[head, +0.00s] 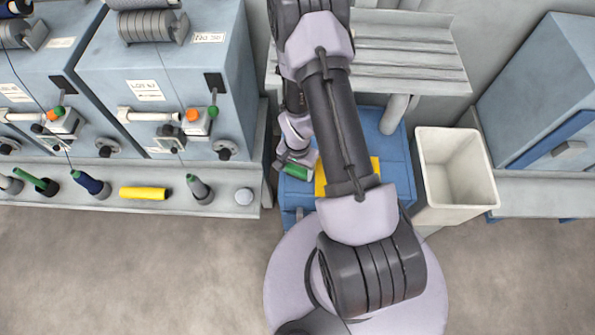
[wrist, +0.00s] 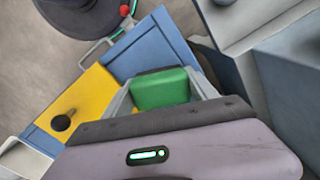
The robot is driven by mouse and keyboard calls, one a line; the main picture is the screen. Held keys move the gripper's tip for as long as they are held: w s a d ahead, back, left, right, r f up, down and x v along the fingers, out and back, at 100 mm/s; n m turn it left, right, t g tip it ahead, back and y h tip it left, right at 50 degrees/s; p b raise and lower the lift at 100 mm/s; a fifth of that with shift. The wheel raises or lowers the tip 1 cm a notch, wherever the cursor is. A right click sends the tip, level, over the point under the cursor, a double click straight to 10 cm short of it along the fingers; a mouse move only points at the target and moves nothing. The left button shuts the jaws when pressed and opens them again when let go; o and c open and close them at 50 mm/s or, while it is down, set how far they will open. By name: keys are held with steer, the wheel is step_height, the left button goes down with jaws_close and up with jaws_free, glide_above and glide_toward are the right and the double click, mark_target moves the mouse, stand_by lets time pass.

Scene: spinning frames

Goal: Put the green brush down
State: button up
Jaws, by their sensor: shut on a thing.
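The green brush (head: 297,172) is held at the end of my arm in the head view, over the left part of a blue surface (head: 395,155). My gripper (wrist: 162,88) is shut on the green brush (wrist: 160,90), which shows as a green block between the two fingers in the wrist view. The blue surface (wrist: 150,50) lies beneath it, with a yellow panel (wrist: 85,105) to the left that has a dark round knob or hole. I cannot tell whether the brush touches the surface. My arm hides much of the blue surface in the head view.
A white open bin (head: 455,175) stands right of the blue surface. Spinning machines (head: 170,85) with a ledge (head: 225,200) are at left, holding bobbins and a yellow roll (head: 144,193). A slatted grey bench (head: 410,60) is behind. The floor in front is clear.

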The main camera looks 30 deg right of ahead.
steer(key=shift+r, duration=0.1)
steer(key=shift+s+f+b, duration=0.1)
steer(key=shift+f+b, duration=0.25)
